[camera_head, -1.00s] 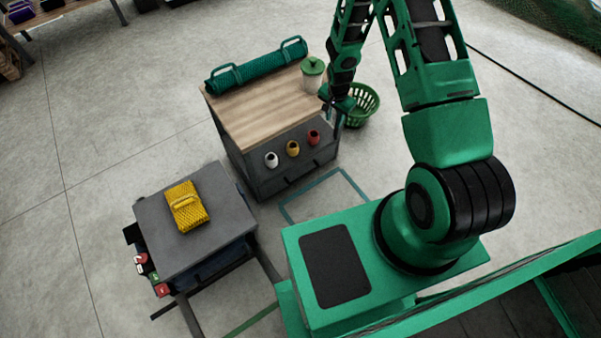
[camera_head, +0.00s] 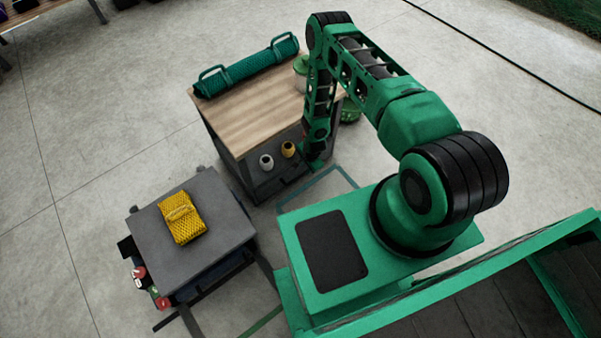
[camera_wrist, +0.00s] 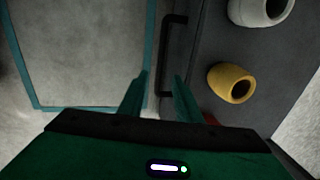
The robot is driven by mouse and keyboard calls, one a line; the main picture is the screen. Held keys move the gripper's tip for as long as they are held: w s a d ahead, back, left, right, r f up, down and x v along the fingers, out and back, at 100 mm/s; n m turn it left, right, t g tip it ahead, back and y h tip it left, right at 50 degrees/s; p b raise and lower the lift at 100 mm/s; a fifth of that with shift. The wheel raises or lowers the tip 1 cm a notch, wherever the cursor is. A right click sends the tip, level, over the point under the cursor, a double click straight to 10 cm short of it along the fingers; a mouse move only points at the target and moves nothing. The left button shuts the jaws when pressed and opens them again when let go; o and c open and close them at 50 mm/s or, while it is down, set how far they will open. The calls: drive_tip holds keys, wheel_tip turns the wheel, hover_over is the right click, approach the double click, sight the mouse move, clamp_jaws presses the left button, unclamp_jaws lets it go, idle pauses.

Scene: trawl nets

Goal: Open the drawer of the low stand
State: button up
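The low stand (camera_head: 245,120) has a wooden top and a dark grey front, and stands beyond my base in the head view. A black bar handle (camera_wrist: 168,55) is on its front (camera_wrist: 215,45) in the wrist view. In the head view my gripper (camera_head: 315,163) is low at the stand's front, and my arm hides part of that front.
A green net roll (camera_head: 246,67) and a lidded jar (camera_head: 300,66) are on top. A grey table (camera_head: 220,215) with a yellow net bundle (camera_head: 181,217) stands at left.

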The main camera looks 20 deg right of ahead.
sight(301, 176)
drive_tip(key=f, duration=0.3)
drive_tip(key=w+a+f, duration=0.1)
drive_tip(key=f, duration=0.5)
drive_tip(key=shift+w+a+f, duration=0.25)
drive_tip(key=shift+w+a, duration=0.1)
drive_tip(key=shift+a, duration=0.05)
